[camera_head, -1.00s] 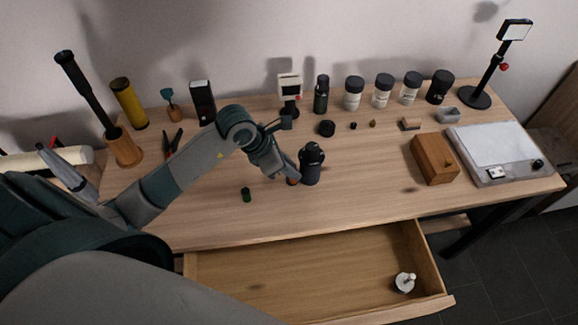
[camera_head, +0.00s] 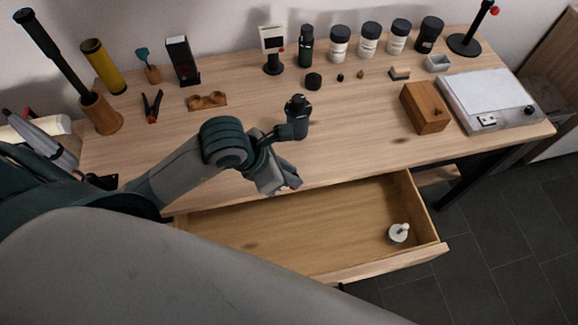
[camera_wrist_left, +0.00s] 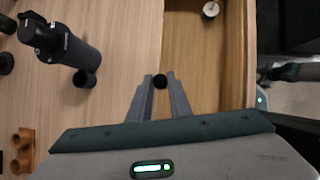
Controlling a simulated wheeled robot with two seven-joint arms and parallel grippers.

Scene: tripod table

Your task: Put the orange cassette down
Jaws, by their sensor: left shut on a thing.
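My left gripper (camera_head: 290,184) is over the front edge of the wooden table (camera_head: 350,150), close to the open drawer. The drawer (camera_head: 300,235) is pulled out below the table front. My right gripper is not in view.
A white-and-black item (camera_head: 398,233) sits at the drawer's right end. A wooden box (camera_head: 425,108) and a light panel (camera_head: 490,98) stand on the right. The drawer middle is clear.

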